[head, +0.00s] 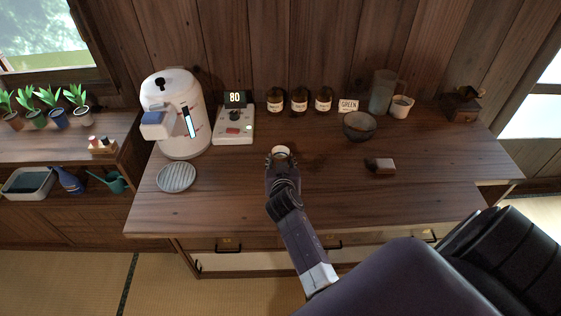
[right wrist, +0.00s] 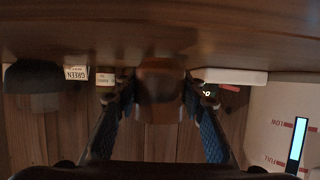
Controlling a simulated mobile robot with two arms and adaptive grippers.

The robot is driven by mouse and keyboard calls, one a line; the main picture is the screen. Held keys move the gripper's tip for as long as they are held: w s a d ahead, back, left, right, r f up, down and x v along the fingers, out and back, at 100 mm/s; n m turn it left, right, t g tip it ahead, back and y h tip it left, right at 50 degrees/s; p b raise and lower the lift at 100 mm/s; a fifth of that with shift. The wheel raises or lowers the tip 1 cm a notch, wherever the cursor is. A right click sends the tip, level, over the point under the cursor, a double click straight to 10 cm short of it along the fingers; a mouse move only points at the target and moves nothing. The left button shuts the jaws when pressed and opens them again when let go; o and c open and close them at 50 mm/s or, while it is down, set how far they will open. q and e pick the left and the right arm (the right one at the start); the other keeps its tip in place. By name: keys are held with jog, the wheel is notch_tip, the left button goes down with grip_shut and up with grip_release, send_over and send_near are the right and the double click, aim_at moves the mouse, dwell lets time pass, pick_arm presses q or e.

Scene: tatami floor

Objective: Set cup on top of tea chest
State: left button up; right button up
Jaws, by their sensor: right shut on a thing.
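A small cup (head: 281,151) with a pale rim is between the fingers of my right gripper (head: 281,160), which is shut on it. In the right wrist view the cup (right wrist: 160,80) is dark brown between the two blue-padded fingers, close to a wooden surface. In the head view the cup is over the middle of the wooden tea chest top (head: 235,200). I cannot tell whether its base touches the wood. The gripper hides most of the cup's lower side. My left gripper is not in view.
A white water dispenser (head: 180,115), scale (head: 233,125) and round slatted coaster (head: 176,177) are at left. The front right top is clear.

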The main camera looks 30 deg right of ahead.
jog(key=shift+f, duration=0.2)
jog(key=shift+f, duration=0.2)
jog(key=o, duration=1.2)
jog(key=shift+o, duration=0.2)
jog(key=shift+r, duration=0.1)
